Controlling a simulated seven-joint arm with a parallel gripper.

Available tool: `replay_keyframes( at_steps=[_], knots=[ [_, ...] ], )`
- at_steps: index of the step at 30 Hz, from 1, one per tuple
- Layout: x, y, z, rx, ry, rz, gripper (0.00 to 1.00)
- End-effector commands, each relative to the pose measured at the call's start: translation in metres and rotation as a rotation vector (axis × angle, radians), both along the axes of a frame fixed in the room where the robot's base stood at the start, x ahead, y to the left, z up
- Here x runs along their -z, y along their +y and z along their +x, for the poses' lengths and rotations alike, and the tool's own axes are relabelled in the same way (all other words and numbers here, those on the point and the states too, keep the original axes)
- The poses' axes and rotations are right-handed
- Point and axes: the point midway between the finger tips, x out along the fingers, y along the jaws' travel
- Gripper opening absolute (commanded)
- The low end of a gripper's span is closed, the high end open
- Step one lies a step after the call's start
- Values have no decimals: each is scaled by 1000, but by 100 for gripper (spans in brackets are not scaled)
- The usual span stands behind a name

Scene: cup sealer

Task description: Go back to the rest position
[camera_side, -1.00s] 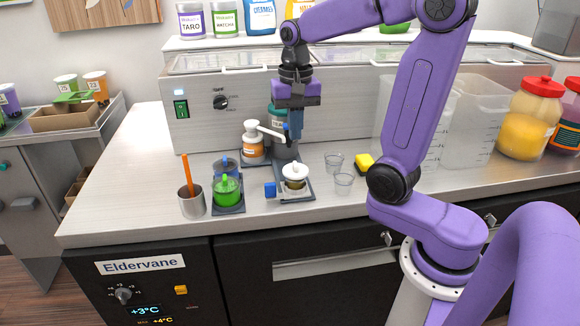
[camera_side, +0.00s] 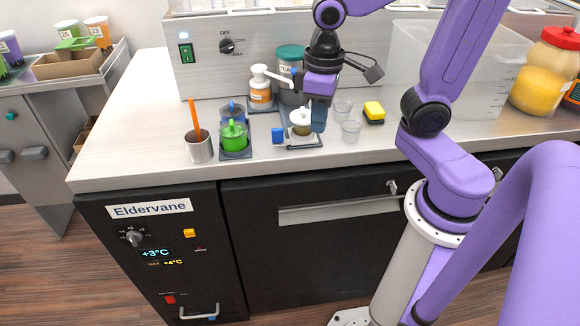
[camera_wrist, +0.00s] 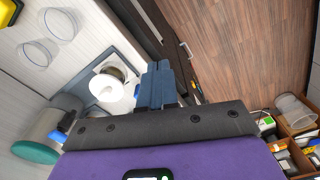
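My gripper (camera_side: 319,116) points down beside the cup sealer, with its dark blue fingers just right of the white-topped cup (camera_side: 300,117) in the side view. In the wrist view the fingers (camera_wrist: 157,85) lie together with nothing seen between them. The white-topped cup also shows there (camera_wrist: 103,86), left of the fingers and apart from them. The cup sits on the sealer's grey base (camera_side: 306,145), which has a blue block (camera_side: 282,132) at its left. I cannot tell the height of the fingers over the counter.
The front counter edge is clear.

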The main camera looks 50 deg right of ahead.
Motion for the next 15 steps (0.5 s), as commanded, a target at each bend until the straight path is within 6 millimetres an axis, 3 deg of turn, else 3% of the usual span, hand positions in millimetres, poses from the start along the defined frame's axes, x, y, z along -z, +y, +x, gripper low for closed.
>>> replay_keyframes(
  at_steps=[15],
  knots=[
    [21,8,-90,-579,-10,4,0]
  ],
)
